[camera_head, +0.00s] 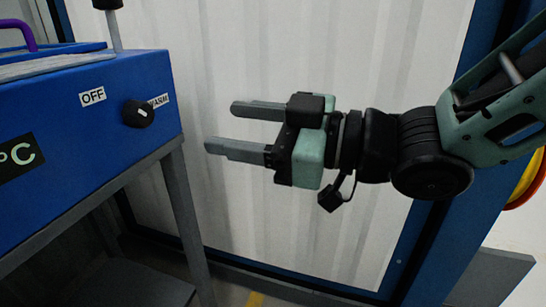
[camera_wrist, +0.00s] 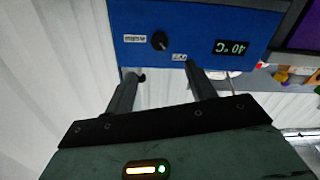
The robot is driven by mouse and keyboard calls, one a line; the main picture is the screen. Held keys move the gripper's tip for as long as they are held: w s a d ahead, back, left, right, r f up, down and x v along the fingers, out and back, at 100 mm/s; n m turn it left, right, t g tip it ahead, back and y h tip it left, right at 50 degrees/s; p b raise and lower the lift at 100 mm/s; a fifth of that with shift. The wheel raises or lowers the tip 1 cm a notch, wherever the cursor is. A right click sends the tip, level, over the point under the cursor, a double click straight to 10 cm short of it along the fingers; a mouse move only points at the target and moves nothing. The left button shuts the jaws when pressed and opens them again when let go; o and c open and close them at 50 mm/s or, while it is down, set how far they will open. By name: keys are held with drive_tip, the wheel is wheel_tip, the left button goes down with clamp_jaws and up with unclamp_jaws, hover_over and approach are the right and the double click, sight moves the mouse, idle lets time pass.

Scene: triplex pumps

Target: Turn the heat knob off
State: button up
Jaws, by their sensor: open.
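The black round heat knob (camera_head: 138,114) sits on the front of a blue box (camera_head: 70,125) in the head view. Its white mark lies on the right side, towards a small label (camera_head: 158,100) that seems to read WARM. The OFF label (camera_head: 92,96) is to its left. My gripper (camera_head: 222,127) is open and empty, to the right of the knob and apart from it, fingers pointing left. In the wrist view the knob (camera_wrist: 159,41) shows beyond and between the fingertips (camera_wrist: 160,72), with the OFF label (camera_wrist: 179,57) upside down beside it.
The box stands on a grey metal frame (camera_head: 185,215). A temperature display (camera_wrist: 233,47) shows 40 °C on its front. A thin upright lever (camera_head: 114,30) rises from the box. A white corrugated wall (camera_head: 270,60) stands behind. The space between gripper and knob is clear.

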drive_tip(key=shift+b+v, duration=1.65)
drive_tip(key=shift+v, duration=0.35)
drive_tip(key=shift+f, duration=0.1)
drive_tip(key=w+d+f+m+h+p, duration=0.35)
drive_tip(key=d+f+m+h, duration=0.3)
drive_tip(key=f+h, duration=0.45)
drive_tip(key=s+d+f+m+g+h+p, duration=0.1)
drive_tip(key=s+d+f+g+h+p, duration=0.15)
drive_tip(key=s, duration=0.35)
drive_tip(key=s+d+f+m+g+h+p, duration=0.1)
drive_tip(key=s+d+f+m+g+h, duration=0.1)
drive_tip(key=s+g, duration=0.35)
wheel_tip(320, 180, up, 37)
drive_tip(key=s+t+p, duration=0.1)
drive_tip(key=s+p, duration=0.1)
drive_tip(key=p, duration=3.6)
drive_tip(key=shift+s+d+r, duration=0.25)
